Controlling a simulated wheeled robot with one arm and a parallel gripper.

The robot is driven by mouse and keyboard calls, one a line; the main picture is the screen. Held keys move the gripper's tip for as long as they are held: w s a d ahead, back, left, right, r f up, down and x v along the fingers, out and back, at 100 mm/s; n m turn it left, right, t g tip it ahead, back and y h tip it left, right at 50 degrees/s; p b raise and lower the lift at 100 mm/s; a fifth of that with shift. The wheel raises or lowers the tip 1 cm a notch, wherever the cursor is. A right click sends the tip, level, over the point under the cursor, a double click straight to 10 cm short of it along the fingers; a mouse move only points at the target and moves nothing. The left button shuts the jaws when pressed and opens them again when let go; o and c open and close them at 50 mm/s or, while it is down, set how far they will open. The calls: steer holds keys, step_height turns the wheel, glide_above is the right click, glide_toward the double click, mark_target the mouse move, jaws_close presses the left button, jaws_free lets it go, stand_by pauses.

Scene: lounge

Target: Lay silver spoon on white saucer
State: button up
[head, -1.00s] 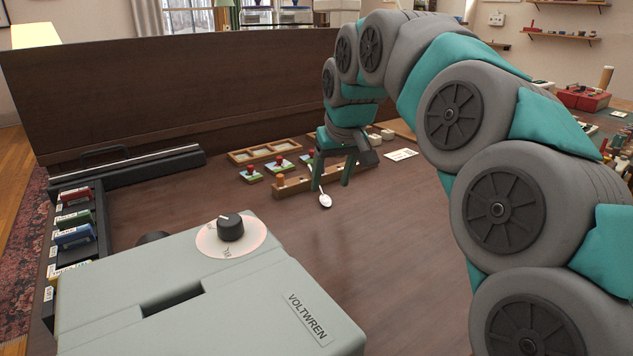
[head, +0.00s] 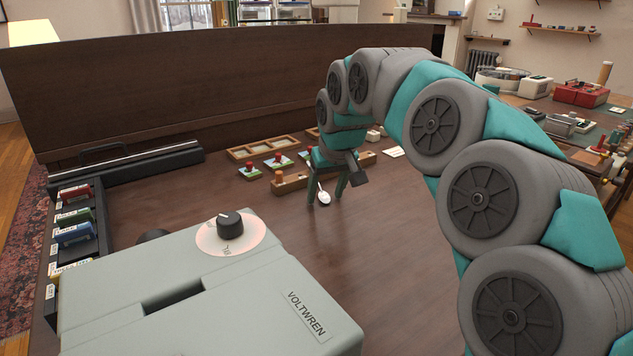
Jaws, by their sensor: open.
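The silver spoon (head: 324,198) is small in the head view, with its pale bowl toward me on the dark wooden table. Its handle runs back between the fingers of my gripper (head: 326,197). My gripper is open, pointing down, one dark green finger on each side of the spoon. I cannot tell whether the fingers touch the spoon or the table. I cannot make out a white saucer in this view.
A wooden rail with pegs (head: 292,184) lies just behind my gripper, with small red-knobbed pieces (head: 250,172) and a wooden compartment tray (head: 270,148) beyond. A grey VOLTWREN machine (head: 200,290) fills the near left. The table (head: 390,240) is clear to the right of the spoon.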

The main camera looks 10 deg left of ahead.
steer(key=shift+f, duration=0.1)
jaws_close()
stand_by(0.3)
stand_by(0.4)
